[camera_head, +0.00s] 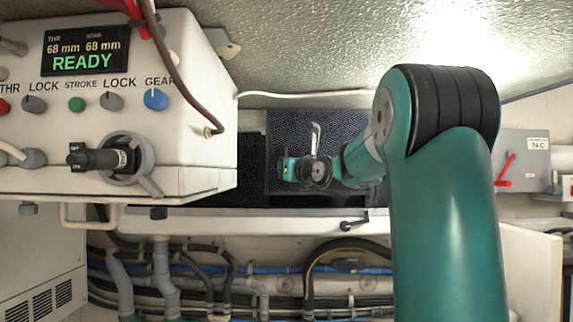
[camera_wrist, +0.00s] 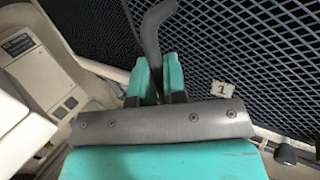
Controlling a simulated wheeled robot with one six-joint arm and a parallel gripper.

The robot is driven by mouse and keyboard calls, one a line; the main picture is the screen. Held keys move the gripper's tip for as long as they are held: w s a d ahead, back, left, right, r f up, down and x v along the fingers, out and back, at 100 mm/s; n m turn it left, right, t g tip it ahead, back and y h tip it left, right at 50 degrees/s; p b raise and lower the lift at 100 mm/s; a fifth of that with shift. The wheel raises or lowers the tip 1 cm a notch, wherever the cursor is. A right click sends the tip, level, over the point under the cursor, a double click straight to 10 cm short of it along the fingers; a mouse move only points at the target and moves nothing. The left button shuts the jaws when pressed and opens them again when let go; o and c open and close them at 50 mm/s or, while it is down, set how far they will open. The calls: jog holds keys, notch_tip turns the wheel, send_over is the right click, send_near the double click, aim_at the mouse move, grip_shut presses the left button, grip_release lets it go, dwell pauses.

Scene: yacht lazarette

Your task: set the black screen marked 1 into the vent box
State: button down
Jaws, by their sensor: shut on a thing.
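The black mesh screen (camera_head: 292,125) stands upright behind my gripper in the head view. In the wrist view the screen (camera_wrist: 265,55) fills the upper right, with a small white tag reading 1. My gripper (camera_head: 300,170) is in front of it; in the wrist view my gripper (camera_wrist: 158,82) is shut on a grey bent handle (camera_wrist: 153,35). The handle appears to belong to the screen; its joint is hidden. A dark opening (camera_head: 251,155), seemingly the vent box, shows left of the screen. I cannot tell whether the screen is seated in it.
A white control box (camera_head: 190,90) reading READY juts out at the left, close to the opening. A white ledge (camera_head: 270,222) with a black latch (camera_head: 354,224) runs below. Pipes and hoses (camera_head: 200,275) lie under it. A grey box with a red lever (camera_head: 520,160) is at the right.

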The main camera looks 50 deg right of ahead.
jog(key=shift+w+d+r+p, duration=0.1)
jog(key=shift+w+d+p, duration=0.65)
jog(key=shift+w+d, duration=0.35)
jog(key=shift+w+d+p, duration=0.75)
jog(key=shift+w+d, duration=0.1)
jog(key=shift+d, duration=0.3)
jog(key=shift+p, duration=0.75)
